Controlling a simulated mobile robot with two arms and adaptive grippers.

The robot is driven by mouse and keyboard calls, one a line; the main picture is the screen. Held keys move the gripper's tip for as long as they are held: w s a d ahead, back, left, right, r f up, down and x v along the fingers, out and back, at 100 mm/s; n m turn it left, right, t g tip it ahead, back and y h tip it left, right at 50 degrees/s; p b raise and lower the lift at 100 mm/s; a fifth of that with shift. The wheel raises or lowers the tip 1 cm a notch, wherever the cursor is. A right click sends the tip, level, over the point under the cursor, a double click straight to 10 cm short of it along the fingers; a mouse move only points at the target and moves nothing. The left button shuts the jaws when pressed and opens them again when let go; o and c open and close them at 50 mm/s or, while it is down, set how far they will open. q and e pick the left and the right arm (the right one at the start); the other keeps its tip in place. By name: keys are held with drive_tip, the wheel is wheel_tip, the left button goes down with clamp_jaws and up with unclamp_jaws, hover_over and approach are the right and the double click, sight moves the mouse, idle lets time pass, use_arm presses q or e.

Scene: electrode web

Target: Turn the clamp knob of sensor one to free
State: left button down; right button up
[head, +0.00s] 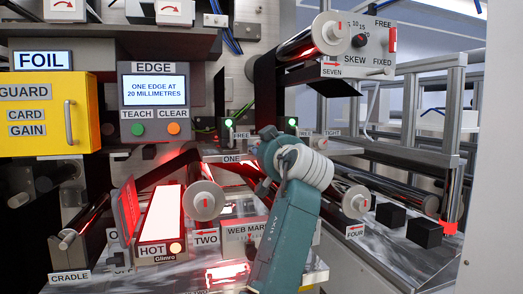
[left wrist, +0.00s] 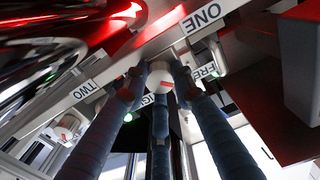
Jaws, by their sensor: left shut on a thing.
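My left gripper (left wrist: 158,82) is shut on a white clamp knob (left wrist: 160,72), with its dark blue fingers around it in the left wrist view. A red mark shows on the knob. The ONE label (left wrist: 203,19), upside down here, is beside it on the rail. A FREE label (left wrist: 206,71) is to the right of the knob; a label behind the fingers is mostly hidden. In the head view the ONE label (head: 232,159) and FREE label (head: 241,135) show, but my teal left arm hides the knob and fingers. My right gripper is not in view.
In the head view, knob TWO (head: 205,200) and the lit HOT panel (head: 160,218) are left of my arm. Knob FOUR (head: 356,202) and two black blocks (head: 391,215) are to the right. Roller SEVEN (head: 328,30) is above. Rollers and red-lit web crowd the space.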

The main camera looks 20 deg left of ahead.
use_arm(q)
drive_tip(key=shift+f, duration=0.3)
drive_tip(key=c, duration=1.7)
unclamp_jaws()
drive_tip(key=shift+o, duration=1.3)
drive_tip(key=shift+d+r, duration=0.1)
drive_tip(key=shift+r, duration=0.1)
drive_tip(key=v, duration=0.7)
drive_tip(key=shift+s+d, duration=0.15)
drive_tip(key=shift+s, duration=0.1)
drive_tip(key=shift+f, duration=0.1)
